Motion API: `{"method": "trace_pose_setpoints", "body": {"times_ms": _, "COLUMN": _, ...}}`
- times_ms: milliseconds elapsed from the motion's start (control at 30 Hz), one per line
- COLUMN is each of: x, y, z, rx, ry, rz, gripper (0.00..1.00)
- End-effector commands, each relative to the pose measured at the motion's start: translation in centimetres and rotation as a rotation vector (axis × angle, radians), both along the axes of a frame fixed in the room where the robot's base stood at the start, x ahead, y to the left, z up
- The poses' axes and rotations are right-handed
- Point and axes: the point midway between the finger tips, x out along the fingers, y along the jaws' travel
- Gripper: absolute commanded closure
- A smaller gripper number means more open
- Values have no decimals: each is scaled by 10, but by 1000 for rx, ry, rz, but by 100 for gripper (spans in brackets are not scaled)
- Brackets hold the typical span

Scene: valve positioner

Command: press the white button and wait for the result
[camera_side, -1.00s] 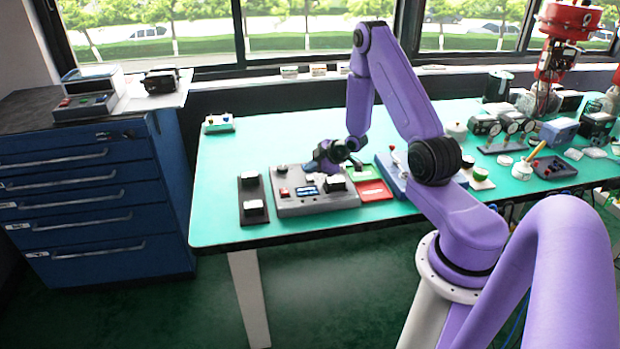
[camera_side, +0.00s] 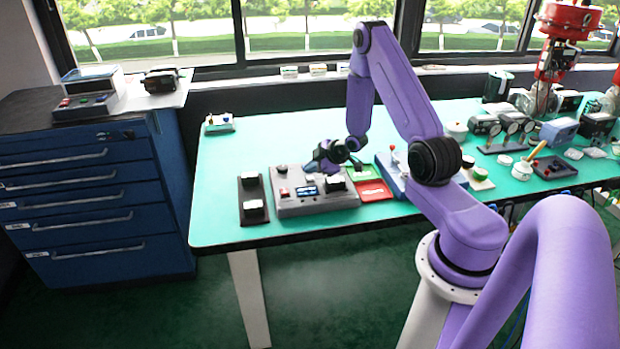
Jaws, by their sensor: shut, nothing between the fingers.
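A grey control box (camera_side: 318,207) sits on the green table top. It carries a red button (camera_side: 284,194), a small lit display (camera_side: 307,190) with unreadable text, a dark knob (camera_side: 281,169) and a black block with a pale top (camera_side: 335,182). I cannot pick out a white button on it; my gripper covers part of its back edge. My gripper (camera_side: 311,168) is shut and empty, pointing left, low over the back of the box. Whether it touches the box cannot be told.
A dark strip with two pale-topped blocks (camera_side: 253,193) lies left of the box. A green tray (camera_side: 362,172) and a red tray (camera_side: 374,190) lie to its right, near a blue-grey unit (camera_side: 392,180). Gauges and instruments crowd the right side. The table's left part is mostly clear.

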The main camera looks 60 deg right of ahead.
Motion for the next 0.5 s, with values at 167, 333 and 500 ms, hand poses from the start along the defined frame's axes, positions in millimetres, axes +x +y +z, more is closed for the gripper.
{"method": "trace_pose_setpoints", "body": {"times_ms": 167, "x": 0, "y": 0, "z": 0, "rx": 0, "ry": 0, "rz": 0, "gripper": 100}}
{"method": "trace_pose_setpoints", "body": {"times_ms": 333, "x": 0, "y": 0, "z": -4, "rx": 1, "ry": 1, "rz": -1, "gripper": 100}}
{"method": "trace_pose_setpoints", "body": {"times_ms": 500, "x": 0, "y": 0, "z": -8, "rx": 1, "ry": 0, "rz": -1, "gripper": 100}}
